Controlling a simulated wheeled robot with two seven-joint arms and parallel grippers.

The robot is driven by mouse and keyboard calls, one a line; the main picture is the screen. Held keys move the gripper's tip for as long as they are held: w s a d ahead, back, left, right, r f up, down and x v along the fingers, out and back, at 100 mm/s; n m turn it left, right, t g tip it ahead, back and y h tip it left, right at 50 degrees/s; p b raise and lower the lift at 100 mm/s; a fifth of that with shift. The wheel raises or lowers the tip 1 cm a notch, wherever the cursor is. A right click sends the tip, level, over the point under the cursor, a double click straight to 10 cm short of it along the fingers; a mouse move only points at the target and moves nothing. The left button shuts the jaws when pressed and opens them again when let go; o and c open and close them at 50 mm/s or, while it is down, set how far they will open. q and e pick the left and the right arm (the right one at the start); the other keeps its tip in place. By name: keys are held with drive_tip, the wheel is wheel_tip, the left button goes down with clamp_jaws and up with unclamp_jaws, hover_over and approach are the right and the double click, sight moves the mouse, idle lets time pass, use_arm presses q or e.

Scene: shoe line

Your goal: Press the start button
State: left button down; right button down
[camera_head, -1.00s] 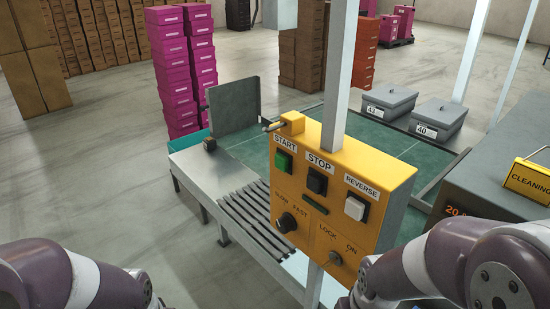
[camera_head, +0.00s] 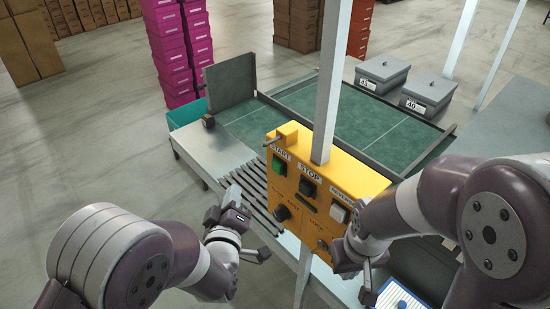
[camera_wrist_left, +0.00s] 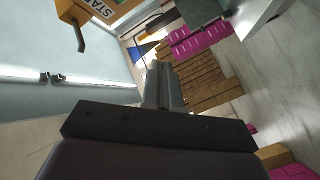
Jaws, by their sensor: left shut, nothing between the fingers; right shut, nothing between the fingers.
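The yellow control box (camera_head: 340,177) hangs on a pale post in the head view. Its green start button (camera_head: 279,166) is at the upper left of the face, under the START label. A black stop button (camera_head: 307,187) and a white reverse button (camera_head: 338,212) are to its right. My left gripper (camera_head: 232,195) is shut and empty, left of the box and lower than the green button, apart from it. In the left wrist view its shut fingers (camera_wrist_left: 162,85) point away from me, and a corner of the box (camera_wrist_left: 90,14) shows upper left. My right gripper (camera_head: 367,287) is shut, below the box's right side.
The roller table (camera_head: 205,150) and green work surface (camera_head: 375,125) lie behind the box. Grey lidded boxes (camera_head: 383,73) stand at the far right. Pink box stacks (camera_head: 175,50) stand behind left. The floor at left is open.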

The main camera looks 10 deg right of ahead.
sight(277, 167)
use_arm(q)
drive_tip(key=w+d+b, duration=0.1)
drive_tip(key=w+d, duration=0.4)
drive_tip(key=d, duration=0.2)
drive_tip(key=shift+b, duration=0.3)
drive_tip(key=shift+w, duration=0.1)
drive_tip(key=shift+d+f, duration=0.1)
idle(1.9)
drive_tip(key=shift+w+d+b, duration=0.3)
